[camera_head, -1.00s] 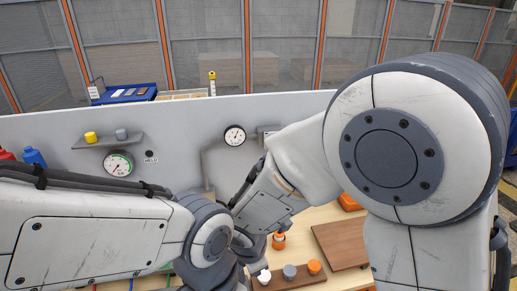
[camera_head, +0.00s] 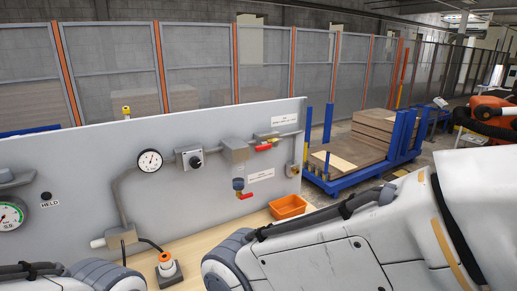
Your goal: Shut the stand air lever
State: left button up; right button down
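Two red levers show on the grey panel (camera_head: 90,160). The upper red lever (camera_head: 264,148) is on the pipe right of a grey box and lies roughly level. The lower red lever (camera_head: 246,196) sits on a valve below that box, also roughly level. A white label (camera_head: 285,120) is above the upper lever and another label (camera_head: 260,176) is near the lower one; their print is too small to read. My arms cross the bottom of the head view. Neither gripper shows.
A dial gauge (camera_head: 150,160) and a grey switch box (camera_head: 190,158) are left of the levers. An orange bin (camera_head: 288,206) stands on the wooden bench below them. An orange-topped piece (camera_head: 166,262) stands on the bench. A blue rack with boards (camera_head: 352,160) is beyond the panel.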

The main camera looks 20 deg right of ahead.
aim_at(269, 145)
jog(key=k, duration=1.3)
jog(key=z, duration=0.5)
jog(key=i, duration=0.5)
jog(key=z, duration=0.65)
jog(key=i, duration=0.8)
jog(key=u, duration=0.8)
jog(key=i, duration=0.6)
jog(key=u, duration=0.7)
